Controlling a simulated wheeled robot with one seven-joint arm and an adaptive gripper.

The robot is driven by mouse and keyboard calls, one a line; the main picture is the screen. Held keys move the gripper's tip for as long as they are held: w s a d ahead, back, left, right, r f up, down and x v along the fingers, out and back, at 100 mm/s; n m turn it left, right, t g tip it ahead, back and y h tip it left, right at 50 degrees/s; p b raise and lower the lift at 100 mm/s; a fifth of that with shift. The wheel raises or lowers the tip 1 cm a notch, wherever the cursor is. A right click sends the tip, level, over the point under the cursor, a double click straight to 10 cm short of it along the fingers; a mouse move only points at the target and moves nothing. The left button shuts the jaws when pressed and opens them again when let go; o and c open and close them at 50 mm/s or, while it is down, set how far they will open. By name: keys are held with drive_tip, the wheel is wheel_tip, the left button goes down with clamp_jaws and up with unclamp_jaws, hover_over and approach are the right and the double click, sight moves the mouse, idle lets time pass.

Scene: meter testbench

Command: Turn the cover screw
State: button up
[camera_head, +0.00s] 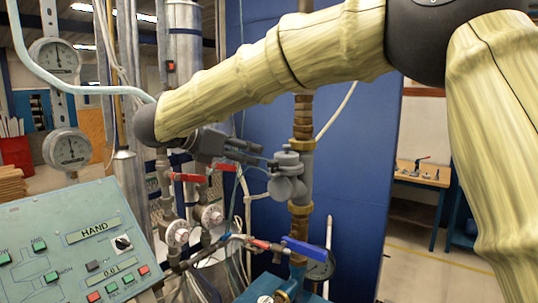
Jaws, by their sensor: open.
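A grey metal meter body (287,186) with a round cap (288,157) on top sits against the vertical brass-jointed pipe (303,120) in the middle of the view. The cover screw cannot be made out separately at this size. My gripper (264,158) reaches in from the left, its fingers pointing right toward the cap. The fingers are open, with nothing visible between them. The fingertips are very close to the meter's upper left side; I cannot tell whether they touch it. My arm, in a pale yellow cover, crosses above and hides part of the pipe.
A green control panel (75,250) marked HAND stands at lower left. Red-handled valves (188,178), round dials (72,149) and thin hoses crowd the left. A blue valve handle (303,248) lies below the meter. A blue panel (355,190) stands behind; open floor is at right.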

sight(270, 161)
drive_tip(key=p+x, duration=0.1)
drive_tip(key=x, duration=0.3)
drive_tip(key=w+a+p+x, duration=0.1)
drive_tip(key=x, duration=0.1)
drive_tip(key=shift+w+d+f+p, duration=0.15)
drive_tip(key=shift+d+f+p, duration=0.1)
drive_tip(key=shift+p, duration=0.1)
drive_tip(key=shift+d+f+p, duration=0.15)
drive_tip(key=shift+d+p, duration=0.4)
drive_tip(key=shift+d, duration=0.35)
drive_tip(key=shift+w+d+f, duration=0.1)
drive_tip(key=shift+w+f, duration=0.35)
drive_tip(key=shift+w, duration=0.1)
drive_tip(key=shift+s+r, duration=0.15)
drive_tip(key=shift+s, duration=0.05)
drive_tip(key=shift+c, duration=0.2)
drive_tip(key=c, duration=1)
